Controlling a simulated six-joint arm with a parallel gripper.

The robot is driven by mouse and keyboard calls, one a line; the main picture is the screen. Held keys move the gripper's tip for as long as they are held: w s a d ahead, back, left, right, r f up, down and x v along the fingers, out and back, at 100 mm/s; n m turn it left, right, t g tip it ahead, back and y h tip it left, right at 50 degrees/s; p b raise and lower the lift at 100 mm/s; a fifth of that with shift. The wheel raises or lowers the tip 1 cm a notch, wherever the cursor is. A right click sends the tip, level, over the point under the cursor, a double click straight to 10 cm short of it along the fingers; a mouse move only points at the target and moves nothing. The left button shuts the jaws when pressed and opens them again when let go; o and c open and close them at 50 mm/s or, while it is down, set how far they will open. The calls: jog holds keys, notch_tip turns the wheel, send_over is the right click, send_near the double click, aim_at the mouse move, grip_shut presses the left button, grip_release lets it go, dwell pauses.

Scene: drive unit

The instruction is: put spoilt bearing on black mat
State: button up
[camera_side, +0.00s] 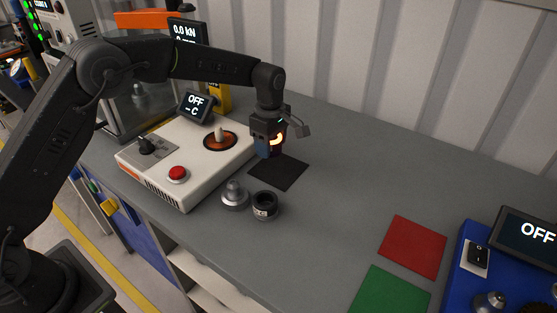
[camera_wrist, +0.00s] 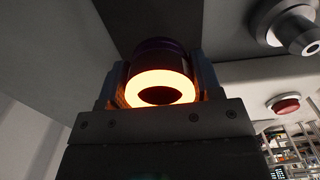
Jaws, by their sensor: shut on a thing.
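A ring-shaped bearing glows orange between the jaws of my gripper (camera_side: 270,147). The glowing bearing (camera_side: 277,139) is partly hidden by the fingers in the side view. In the wrist view, its bright ring face (camera_wrist: 160,77) sits between both fingers, with a dark body behind it. The black mat (camera_side: 285,175) lies flat on the grey bench, and my gripper is over its back left part. The gap between the bearing and the mat is hard to judge. A dark ring-shaped part (camera_side: 265,207) stands on the bench in front of the mat.
A white heater box (camera_side: 187,190) with a red button (camera_side: 177,174) and an OFF screen (camera_side: 196,104) stands left of the mat. A silver stepped part (camera_side: 233,196) is beside the dark ring. Red (camera_side: 413,246) and green (camera_side: 390,292) mats lie right; the bench between is clear.

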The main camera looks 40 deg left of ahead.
aim_at(279, 169)
jog(key=shift+w+d+f, duration=0.15)
jog(key=shift+d+f, duration=0.2)
jog(key=shift+d, duration=0.15)
jog(key=shift+w+d+f, duration=0.15)
jog(key=shift+d+f, duration=0.15)
jog(key=shift+d, duration=0.2)
jog(key=shift+f, duration=1.9)
jog(key=shift+f, duration=0.15)
jog(key=o, duration=1.1)
notch_tip(279, 169, up, 12)
jog(key=shift+r, duration=0.2)
